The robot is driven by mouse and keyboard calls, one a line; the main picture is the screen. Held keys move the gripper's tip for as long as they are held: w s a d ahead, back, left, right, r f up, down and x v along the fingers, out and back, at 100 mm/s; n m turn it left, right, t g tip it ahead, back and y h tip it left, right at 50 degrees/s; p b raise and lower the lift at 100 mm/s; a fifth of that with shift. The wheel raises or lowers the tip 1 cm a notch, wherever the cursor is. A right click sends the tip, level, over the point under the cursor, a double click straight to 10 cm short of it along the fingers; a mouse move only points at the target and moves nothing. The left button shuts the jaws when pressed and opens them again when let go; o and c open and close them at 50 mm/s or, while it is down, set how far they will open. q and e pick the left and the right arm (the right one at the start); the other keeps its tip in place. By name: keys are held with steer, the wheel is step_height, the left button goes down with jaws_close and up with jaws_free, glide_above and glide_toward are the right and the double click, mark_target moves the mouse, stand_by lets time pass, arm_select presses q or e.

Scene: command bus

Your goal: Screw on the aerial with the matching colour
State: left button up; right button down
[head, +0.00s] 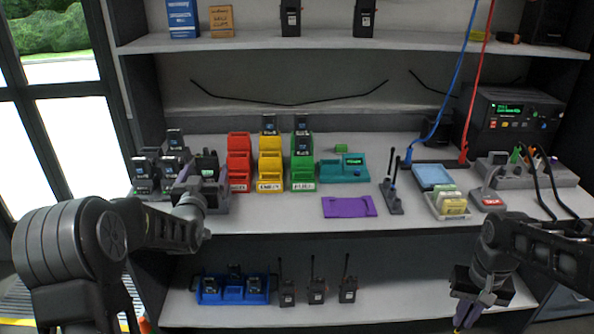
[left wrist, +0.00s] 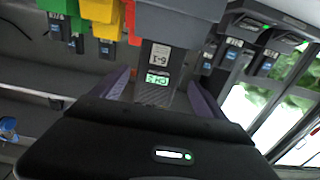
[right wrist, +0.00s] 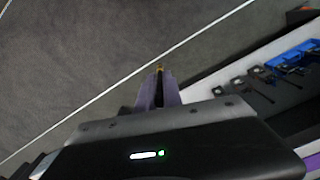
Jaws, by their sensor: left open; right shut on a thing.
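A dark radio with a small green screen stands between the open purple fingers of my left gripper (head: 203,178) at the left of the counter. The left wrist view shows a grey labelled body with that screen (left wrist: 157,80) between the fingers, with gaps on both sides. My right gripper (head: 468,310) hangs low in front of the shelf's right side. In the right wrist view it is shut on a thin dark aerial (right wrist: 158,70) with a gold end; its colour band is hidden. An aerial stand (head: 394,207) on the counter holds upright aerials, at least one with blue.
Red (head: 238,165), yellow (head: 270,170) and green (head: 302,170) bins stand right of the radio. A purple mat (head: 349,206) lies at the counter's front. Several radios stand on the lower shelf (head: 390,310). Blue and red cables hang at the right.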

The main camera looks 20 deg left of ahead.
arm_select(q)
steer(key=shift+w+a+r, duration=0.1)
steer(key=shift+w, duration=0.4)
arm_select(e)
steer(key=shift+r, duration=0.25)
arm_select(q)
steer(key=p+x, duration=0.1)
steer(key=x, duration=0.3)
steer(key=shift+w, duration=0.1)
arm_select(e)
steer(key=shift+r, duration=0.4)
arm_select(q)
steer(key=shift+c, duration=0.3)
steer(key=c, duration=1.4)
steer(key=shift+r, duration=0.15)
steer(key=shift+c, duration=0.3)
step_height(320, 180, up, 10)
steer(key=shift+f, duration=0.1)
jaws_close()
arm_select(e)
steer(key=shift+f, duration=0.25)
